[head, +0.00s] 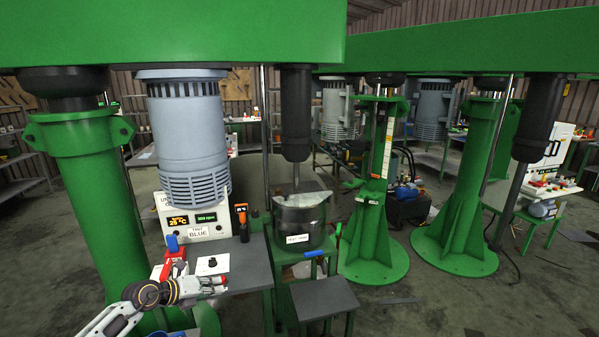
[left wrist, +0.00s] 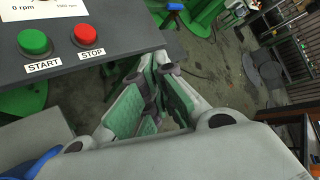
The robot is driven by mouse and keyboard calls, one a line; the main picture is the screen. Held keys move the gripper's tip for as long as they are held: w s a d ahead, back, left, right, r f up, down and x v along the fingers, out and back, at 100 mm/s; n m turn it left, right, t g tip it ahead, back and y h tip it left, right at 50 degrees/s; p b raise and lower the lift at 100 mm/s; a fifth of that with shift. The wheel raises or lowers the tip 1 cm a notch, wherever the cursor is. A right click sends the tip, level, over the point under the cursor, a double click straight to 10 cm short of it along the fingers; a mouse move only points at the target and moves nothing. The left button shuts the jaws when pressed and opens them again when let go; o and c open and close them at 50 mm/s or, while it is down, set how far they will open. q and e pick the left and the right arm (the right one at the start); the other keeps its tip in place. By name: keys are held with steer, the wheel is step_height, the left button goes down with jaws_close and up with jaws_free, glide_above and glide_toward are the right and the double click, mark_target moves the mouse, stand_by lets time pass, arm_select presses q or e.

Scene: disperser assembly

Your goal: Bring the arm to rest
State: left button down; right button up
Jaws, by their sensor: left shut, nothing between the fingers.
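My left arm comes in at the lower left of the head view. Its gripper (head: 216,284) is beside the front edge of the grey control table (head: 245,262). In the left wrist view the gripper (left wrist: 152,92) points past the table edge over the floor. Its fingers are shut with nothing between them. The green START button (left wrist: 34,41) and red STOP button (left wrist: 88,35) are on the panel at the upper left of that view, apart from the fingers. My right gripper is not in view.
A black vessel (head: 300,222) stands under the disperser shaft (head: 297,120). A green column (head: 90,190) rises at the left. A low grey platform (head: 324,298) is at front centre. Open floor (head: 420,300) lies to the right.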

arm_select(q)
steer(key=s+d+r+n+t+y, duration=0.1)
steer(key=s+d+r+n+t, duration=0.15)
steer(key=r+n+t, duration=0.35)
steer(key=s+d+r+n+t+y, duration=0.1)
steer(key=d+r+n+t, duration=0.25)
steer(key=r+n, duration=0.35)
steer(key=s+a+f+n+g+y, duration=0.6)
steer(key=s+a+f+n+y, duration=0.25)
steer(key=s+f+n, duration=0.5)
steer(key=s+d+f+n+g+h, duration=0.2)
steer(key=s+d+f+g, duration=0.2)
steer(key=s, duration=0.5)
steer(key=s+d+f+n+g+h, duration=0.1)
steer(key=s+d+f+n+g, duration=0.3)
steer(key=s, duration=0.4)
step_height(320, 180, down, 32)
steer(key=s+a+m+g, duration=0.1)
steer(key=s+m+g, duration=0.1)
steer(key=s, duration=0.1)
steer(key=s+a+f, duration=0.2)
steer(key=s+f, duration=0.8)
steer(key=s, duration=0.1)
steer(key=s+a+f+g, duration=0.1)
steer(key=s+a+f, duration=0.1)
steer(key=s+f, duration=0.8)
steer(key=shift+s+f, duration=0.25)
steer(key=shift+s, duration=0.4)
